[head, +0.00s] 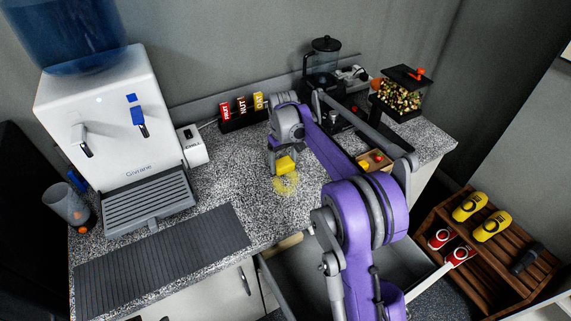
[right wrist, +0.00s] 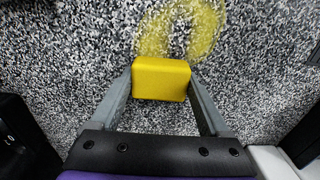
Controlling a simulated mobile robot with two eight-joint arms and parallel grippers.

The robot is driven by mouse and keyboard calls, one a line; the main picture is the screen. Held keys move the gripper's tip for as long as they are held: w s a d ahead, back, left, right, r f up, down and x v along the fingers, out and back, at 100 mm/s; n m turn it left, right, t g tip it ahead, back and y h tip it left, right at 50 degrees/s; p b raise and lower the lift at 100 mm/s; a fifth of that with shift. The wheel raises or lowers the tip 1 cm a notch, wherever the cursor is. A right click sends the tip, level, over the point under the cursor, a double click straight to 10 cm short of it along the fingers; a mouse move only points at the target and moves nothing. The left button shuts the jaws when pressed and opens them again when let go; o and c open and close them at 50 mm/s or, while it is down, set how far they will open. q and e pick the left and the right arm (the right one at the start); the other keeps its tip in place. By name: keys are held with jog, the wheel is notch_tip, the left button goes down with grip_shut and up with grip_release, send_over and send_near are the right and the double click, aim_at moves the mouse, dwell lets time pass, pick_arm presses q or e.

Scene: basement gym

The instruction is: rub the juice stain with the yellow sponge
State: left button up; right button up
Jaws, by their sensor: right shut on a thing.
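The yellow sponge (head: 286,165) is a small block held between the fingertips of my right gripper (head: 282,160) in the head view. It also shows in the right wrist view (right wrist: 161,79), gripped on both sides by the fingers. The juice stain (head: 286,185) is a faint yellow patch on the speckled counter, just in front of the sponge. In the right wrist view the stain (right wrist: 207,25) is a yellow curved band beyond the sponge. I cannot tell whether the sponge touches the counter. My left gripper is not in view.
A water dispenser (head: 118,130) stands on the left with a ribbed grey mat (head: 160,255) in front. Labelled boxes (head: 240,108), a blender (head: 323,62) and a small wooden tray (head: 372,168) stand on the counter (head: 230,180). An open drawer (head: 310,275) juts out below.

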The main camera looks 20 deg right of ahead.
aim_at(280, 169)
jog(key=shift+s+a+f, duration=0.1)
jog(key=shift+s+a, duration=0.05)
jog(key=shift+a, duration=0.3)
jog(key=shift+s+a+f, duration=0.1)
jog(key=shift+a, duration=0.35)
jog(key=shift+s+a+f+b, duration=0.1)
jog(key=shift+s+b, duration=0.35)
jog(key=shift+s, duration=1.1)
jog(key=shift+s+d+r+b, duration=0.1)
jog(key=shift+s+d+b, duration=0.1)
jog(key=shift+s, duration=0.4)
jog(key=shift+s+d+r+b, duration=0.1)
jog(key=shift+s+b, duration=0.05)
jog(key=shift+s, duration=0.45)
jog(key=shift+s+d+r, duration=0.1)
jog(key=shift+s+r, duration=0.05)
jog(key=shift+s, duration=0.65)
jog(key=shift+s, duration=0.1)
